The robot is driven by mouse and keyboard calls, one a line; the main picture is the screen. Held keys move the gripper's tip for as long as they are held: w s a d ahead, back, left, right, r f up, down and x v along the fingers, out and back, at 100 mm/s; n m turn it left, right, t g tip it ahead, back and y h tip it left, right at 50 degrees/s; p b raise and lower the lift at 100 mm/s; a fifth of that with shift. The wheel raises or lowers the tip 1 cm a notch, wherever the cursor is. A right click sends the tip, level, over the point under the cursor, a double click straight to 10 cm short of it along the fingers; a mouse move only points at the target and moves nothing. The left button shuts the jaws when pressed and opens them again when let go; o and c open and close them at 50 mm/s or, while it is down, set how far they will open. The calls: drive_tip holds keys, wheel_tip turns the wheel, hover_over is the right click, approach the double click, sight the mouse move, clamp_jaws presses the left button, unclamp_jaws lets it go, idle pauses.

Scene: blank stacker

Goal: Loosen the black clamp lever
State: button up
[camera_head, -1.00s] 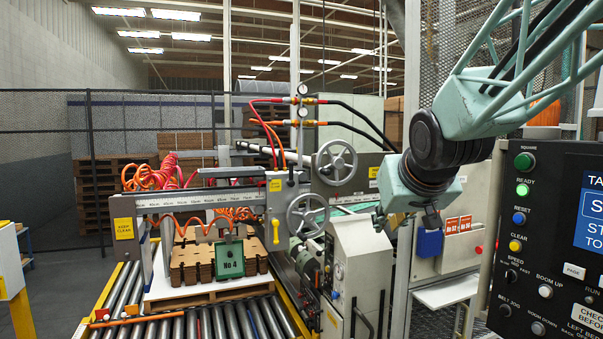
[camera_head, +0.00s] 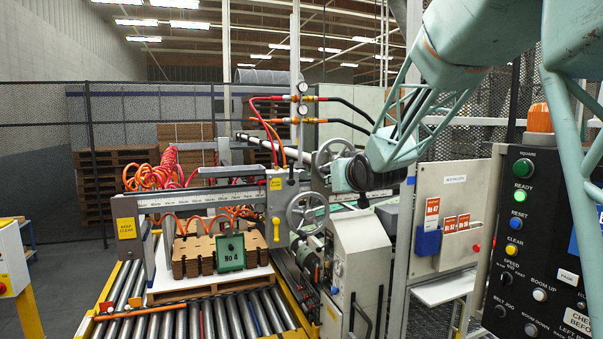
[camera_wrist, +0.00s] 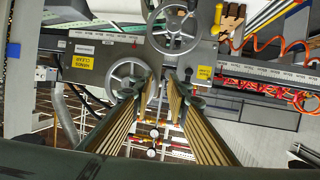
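A small dark lever (camera_head: 291,175) stands on top of the grey carriage, beside its yellow label; I take it for the black clamp lever. In the wrist view a dark part (camera_wrist: 188,75) lies just right of the fingertips, but I cannot tell for sure that it is the same lever. My gripper (camera_wrist: 161,78) is open, its two striped fingers apart with nothing visibly held between them. It points toward the carriage and handwheels. In the head view my arm's wrist is right of the carriage, and the fingers cannot be made out.
A handwheel (camera_head: 307,212) and a yellow handle (camera_head: 277,230) are on the machine front. Another handwheel (camera_wrist: 174,27) shows in the wrist view. Orange hoses (camera_head: 150,178) hang at the left. A grey cabinet (camera_head: 358,260) and the control panel (camera_head: 540,240) stand at the right.

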drive_tip(key=w+a+n+t+y+p, duration=0.1)
drive_tip(key=w+a+t+y+p, duration=0.1)
drive_tip(key=w+a, duration=0.9)
drive_tip(key=shift+w+a+f+n+y+p, duration=0.15)
drive_tip(key=shift+w+a+n+y+p, duration=0.2)
drive_tip(key=shift+w+y+p, duration=0.6)
drive_tip(key=shift+w+a, duration=0.1)
drive_tip(key=shift+w, duration=0.2)
